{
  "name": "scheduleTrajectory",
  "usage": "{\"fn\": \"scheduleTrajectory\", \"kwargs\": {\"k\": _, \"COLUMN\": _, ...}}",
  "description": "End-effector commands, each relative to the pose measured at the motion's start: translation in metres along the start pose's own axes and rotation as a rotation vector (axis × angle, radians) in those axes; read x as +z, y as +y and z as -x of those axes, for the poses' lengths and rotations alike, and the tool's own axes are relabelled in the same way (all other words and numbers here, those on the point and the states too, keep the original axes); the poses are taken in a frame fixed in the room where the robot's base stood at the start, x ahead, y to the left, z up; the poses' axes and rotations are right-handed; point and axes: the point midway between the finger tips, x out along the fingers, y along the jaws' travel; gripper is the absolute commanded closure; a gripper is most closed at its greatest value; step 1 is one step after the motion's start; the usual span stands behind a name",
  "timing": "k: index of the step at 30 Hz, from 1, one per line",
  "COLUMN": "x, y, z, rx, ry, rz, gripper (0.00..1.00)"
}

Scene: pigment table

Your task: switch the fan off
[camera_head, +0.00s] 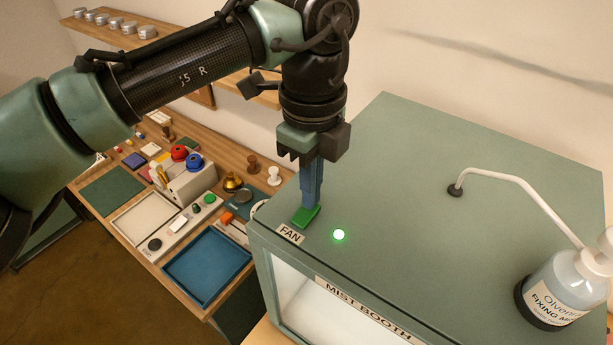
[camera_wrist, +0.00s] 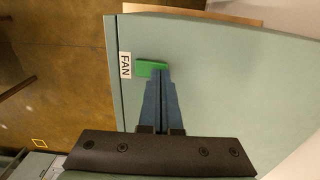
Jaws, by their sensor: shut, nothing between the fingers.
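The fan switch is a green rectangular button (camera_head: 305,217) on top of the green mist booth (camera_head: 420,170), beside a white FAN label (camera_head: 290,234). In the wrist view the fingertips (camera_wrist: 158,74) overlap the edge of the green button (camera_wrist: 150,67). I cannot tell whether they touch it.
A bottle of fixing mist (camera_head: 562,285) with a bent tube stands at the right of the booth top. A lower wooden table at the left holds a blue tray (camera_head: 207,266), stamps and other small items. The middle of the booth top is clear.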

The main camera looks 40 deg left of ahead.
Motion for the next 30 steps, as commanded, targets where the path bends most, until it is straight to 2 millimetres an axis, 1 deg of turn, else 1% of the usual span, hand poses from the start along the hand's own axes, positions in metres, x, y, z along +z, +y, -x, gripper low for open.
{"fn": "scheduleTrajectory", "kwargs": {"k": 15, "x": 0.000, "y": 0.000, "z": -0.008, "rx": 0.001, "ry": 0.001, "rz": 0.000, "gripper": 1.00}}
{"fn": "scheduleTrajectory", "kwargs": {"k": 19, "x": 0.000, "y": 0.000, "z": -0.007, "rx": 0.001, "ry": 0.001, "rz": 0.000, "gripper": 1.00}}
{"fn": "scheduleTrajectory", "kwargs": {"k": 23, "x": -0.001, "y": 0.000, "z": 0.001, "rx": 0.000, "ry": 0.002, "rz": -0.001, "gripper": 1.00}}
{"fn": "scheduleTrajectory", "kwargs": {"k": 30, "x": 0.000, "y": 0.000, "z": 0.021, "rx": 0.000, "ry": 0.001, "rz": 0.000, "gripper": 1.00}}
